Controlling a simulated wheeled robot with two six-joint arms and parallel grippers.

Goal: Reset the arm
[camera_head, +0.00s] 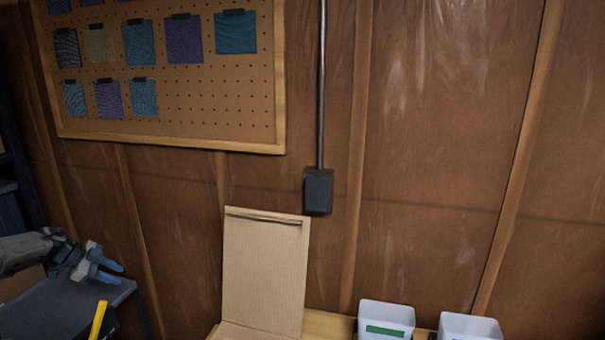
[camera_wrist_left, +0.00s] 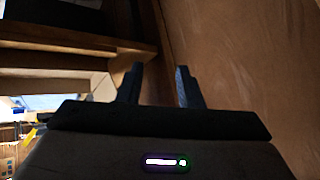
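My left gripper (camera_head: 108,271) comes in from the left in the head view, above a dark grey surface (camera_head: 60,310). Its two blue-tipped fingers are apart. In the left wrist view the fingers of my left gripper (camera_wrist_left: 160,85) stand apart with nothing between them, facing a brown wall (camera_wrist_left: 240,60) and wooden boards (camera_wrist_left: 60,40). My right gripper is in neither view.
A pegboard (camera_head: 220,95) with several fabric swatches hangs on the wall. An open cardboard box (camera_head: 262,270) stands below, with two white bins (camera_head: 386,312) (camera_head: 468,325) to its right. A yellow object (camera_head: 98,320) sits below the left gripper. A black outlet box (camera_head: 318,191) is on the wall.

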